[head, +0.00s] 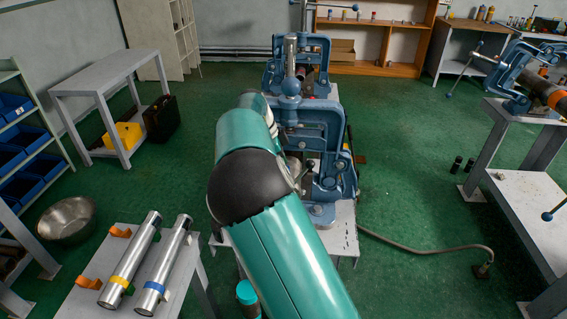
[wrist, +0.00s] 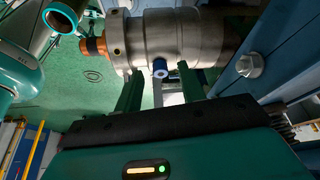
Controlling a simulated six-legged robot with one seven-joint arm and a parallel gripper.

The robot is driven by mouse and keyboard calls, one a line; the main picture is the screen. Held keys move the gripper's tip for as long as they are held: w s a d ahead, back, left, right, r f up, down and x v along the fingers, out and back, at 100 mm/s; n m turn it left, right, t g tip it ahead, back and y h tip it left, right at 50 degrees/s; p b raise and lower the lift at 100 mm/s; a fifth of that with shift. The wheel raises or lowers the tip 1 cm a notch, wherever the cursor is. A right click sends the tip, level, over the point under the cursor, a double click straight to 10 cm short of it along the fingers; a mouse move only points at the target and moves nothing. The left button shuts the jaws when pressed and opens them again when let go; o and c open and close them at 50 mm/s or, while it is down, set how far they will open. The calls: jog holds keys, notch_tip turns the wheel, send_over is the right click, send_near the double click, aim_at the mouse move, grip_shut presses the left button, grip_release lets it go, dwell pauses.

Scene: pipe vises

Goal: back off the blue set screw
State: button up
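The blue set screw (wrist: 160,68) sticks out of the underside of a grey metal collar (wrist: 172,38) in the wrist view. My gripper (wrist: 159,80) is open, with one green finger on each side of the screw and gaps between. Its fingertips are close below the collar; I cannot tell whether they touch it. In the head view my teal arm reaches toward the blue pipe vise (head: 312,117) and hides my gripper, the collar and the screw.
A second blue vise (head: 318,46) stands behind, and another (head: 516,72) is on the right bench. Two steel pipes, one yellow-banded (head: 131,262) and one blue-banded (head: 164,267), lie on the left front bench. A hose (head: 425,245) runs across the green floor.

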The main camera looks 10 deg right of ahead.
jog(key=shift+d+f, duration=0.2)
jog(key=shift+d, duration=0.05)
grip_shut()
jog(key=shift+n, duration=0.4)
jog(key=n, duration=0.1)
jog(key=n+t, duration=0.1)
jog(key=n, duration=0.1)
jog(key=n+t, duration=0.1)
jog(key=n, duration=0.1)
jog(key=shift+s+y, duration=0.25)
jog(key=shift+y, duration=0.05)
jog(key=n+t, duration=0.1)
jog(key=n, duration=0.2)
jog(key=n+t+y, duration=0.1)
jog(key=n, duration=0.2)
jog(key=shift+s+d+n, duration=0.15)
jog(key=shift+n, duration=0.15)
jog(key=shift+y, duration=0.3)
